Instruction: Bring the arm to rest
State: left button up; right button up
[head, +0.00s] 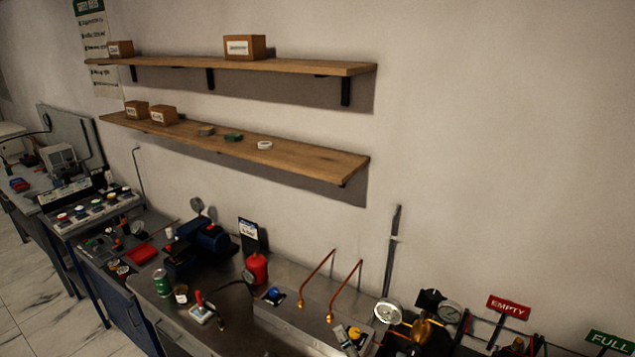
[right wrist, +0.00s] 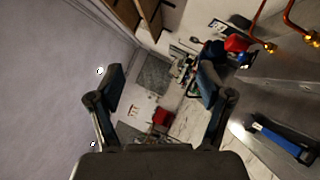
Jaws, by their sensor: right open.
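My right gripper (right wrist: 160,85) shows in the right wrist view with its two dark fingers spread wide apart. Nothing is held between the fingers; the floor and bench area show beyond them. In the head view I cannot clearly pick out this gripper among the dark parts at the lower right. My left gripper is in neither view.
A steel bench (head: 228,322) runs along the wall with a red bottle (head: 257,268), a green can (head: 161,282), copper pipes (head: 318,277) and a round gauge (head: 388,311). Wooden shelves (head: 300,158) hang above. EMPTY (head: 508,307) and FULL (head: 609,341) signs stand at right.

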jog(key=s+d+f+m+g+h, duration=0.3)
jog(key=s+d+f+m+h, duration=0.25)
jog(key=f+m, duration=0.3)
jog(key=s+d+f+m+g+h, duration=0.35)
jog(key=d+f+m, duration=0.25)
jog(key=f+m, duration=0.25)
jog(key=s+d+f+m+g, duration=0.2)
jog(key=s+f+m+g, duration=0.25)
jog(key=s, duration=0.75)
jog(key=s+d+f+m+g, duration=0.2)
jog(key=s+f+m+g, duration=0.3)
jog(key=s, duration=0.6)
notch_tip(320, 180, down, 30)
jog(key=s+b, duration=0.1)
jog(key=s, duration=0.2)
jog(key=s+d+f+n+g+b, duration=0.1)
jog(key=s+d+f, duration=0.1)
jog(key=s+f, duration=1.4)
jog(key=shift+s+d+g+h, duration=0.3)
jog(key=shift+s+d+g, duration=0.05)
jog(key=shift+d+g, duration=0.05)
